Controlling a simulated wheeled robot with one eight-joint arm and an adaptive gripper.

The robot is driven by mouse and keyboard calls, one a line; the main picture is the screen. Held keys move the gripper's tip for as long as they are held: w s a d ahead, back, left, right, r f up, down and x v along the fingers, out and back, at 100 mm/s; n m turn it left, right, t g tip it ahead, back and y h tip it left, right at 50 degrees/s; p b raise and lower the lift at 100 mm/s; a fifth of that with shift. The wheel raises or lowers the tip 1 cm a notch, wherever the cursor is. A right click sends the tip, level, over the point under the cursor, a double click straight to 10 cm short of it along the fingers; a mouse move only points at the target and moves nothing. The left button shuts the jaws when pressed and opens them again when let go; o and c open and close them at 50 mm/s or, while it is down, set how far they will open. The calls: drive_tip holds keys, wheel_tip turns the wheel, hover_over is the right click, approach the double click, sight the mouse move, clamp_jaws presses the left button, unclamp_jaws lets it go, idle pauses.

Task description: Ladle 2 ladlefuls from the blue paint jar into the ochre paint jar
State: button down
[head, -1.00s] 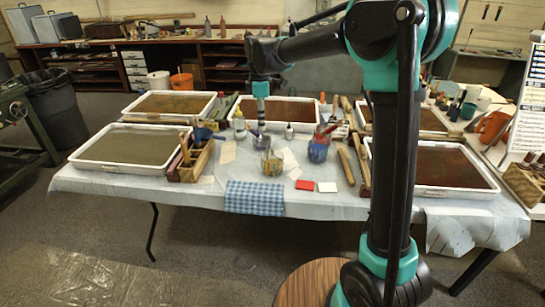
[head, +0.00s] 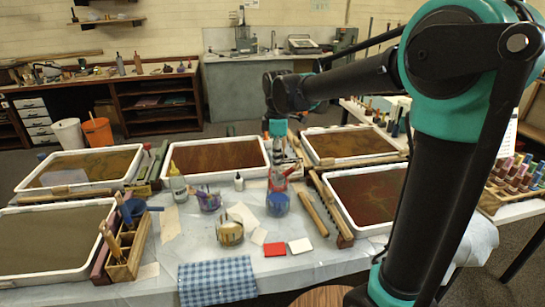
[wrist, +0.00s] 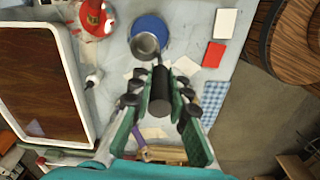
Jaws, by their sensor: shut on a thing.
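My gripper (wrist: 158,95) is shut on the black handle of a ladle (wrist: 145,44). The ladle's round grey metal cup overlaps the blue paint jar (wrist: 150,27) in the wrist view; its height over the paint is unclear, and I see no paint in it. In the head view my gripper (head: 281,155) is above and just behind the blue paint jar (head: 278,204). The ochre paint jar (head: 230,233) stands to the left and nearer, a clear jar with ochre contents. In the wrist view I cannot make out the ochre jar.
A purple jar (head: 208,201) and a small white bottle (head: 239,182) stand to the left. A red item (wrist: 95,17) is close beyond the blue jar. Red (head: 275,249) and white (head: 300,246) cards lie in front. Marbling trays (head: 214,140) surround the jars.

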sight(276, 181)
drive_tip(key=shift+f, duration=5.7)
drive_tip(key=shift+r, duration=0.15)
drive_tip(key=shift+r, duration=5.15)
